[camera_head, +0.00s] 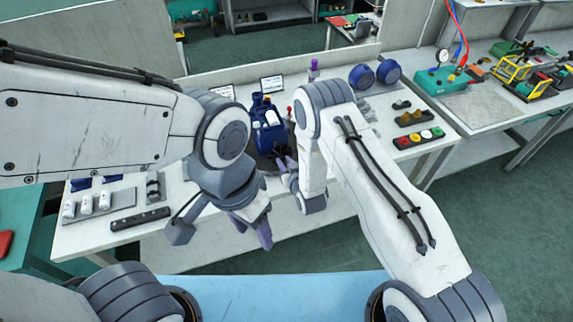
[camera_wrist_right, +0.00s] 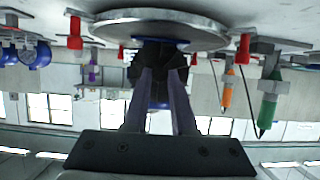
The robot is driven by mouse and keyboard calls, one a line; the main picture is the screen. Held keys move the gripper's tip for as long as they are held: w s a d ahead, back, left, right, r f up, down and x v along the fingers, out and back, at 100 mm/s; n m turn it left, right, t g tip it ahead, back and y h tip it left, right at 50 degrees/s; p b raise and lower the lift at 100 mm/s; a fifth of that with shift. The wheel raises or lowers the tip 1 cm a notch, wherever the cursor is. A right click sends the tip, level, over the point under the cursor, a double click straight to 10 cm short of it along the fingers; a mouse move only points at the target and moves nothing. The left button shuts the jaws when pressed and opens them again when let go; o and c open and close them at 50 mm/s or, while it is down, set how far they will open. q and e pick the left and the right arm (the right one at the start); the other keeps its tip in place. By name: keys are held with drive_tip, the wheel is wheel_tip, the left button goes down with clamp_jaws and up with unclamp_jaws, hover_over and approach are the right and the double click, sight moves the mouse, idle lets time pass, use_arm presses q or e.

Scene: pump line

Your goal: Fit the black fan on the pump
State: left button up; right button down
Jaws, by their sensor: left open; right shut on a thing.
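The blue pump (camera_head: 268,130) stands on a round plate on the white bench in the head view. My right gripper (camera_head: 283,163) is at the pump's near end. The right wrist view is upside down; there my right gripper (camera_wrist_right: 161,72) is shut on the black fan (camera_wrist_right: 160,59), with a little of the blue pump behind it. I cannot tell whether the fan touches the pump or sits on its shaft. My left gripper (camera_head: 264,232) is open and empty, low in front of the bench, partly hidden by its own wrist.
White cylinders (camera_head: 87,203) on a grey tray and a dark bar (camera_head: 140,219) lie at the bench's left. Two blue round parts (camera_head: 375,74) and a button box (camera_head: 418,137) are at the right. Orange (camera_wrist_right: 227,88) and green (camera_wrist_right: 267,100) tools show in the wrist view.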

drive_tip(key=w, duration=0.1)
drive_tip(key=w+a, duration=0.1)
drive_tip(key=w, duration=0.1)
drive_tip(key=shift+w+b, duration=0.15)
drive_tip(key=shift+b, duration=0.2)
drive_tip(key=shift+w+a+b, duration=0.3)
drive_tip(key=shift+w+b, duration=0.2)
drive_tip(key=shift+w, duration=0.35)
drive_tip(key=shift+w+b, duration=0.2)
drive_tip(key=shift+b, duration=0.2)
idle(0.4)
drive_tip(key=c, duration=0.6)
unclamp_jaws()
drive_tip(key=shift+c, duration=0.2)
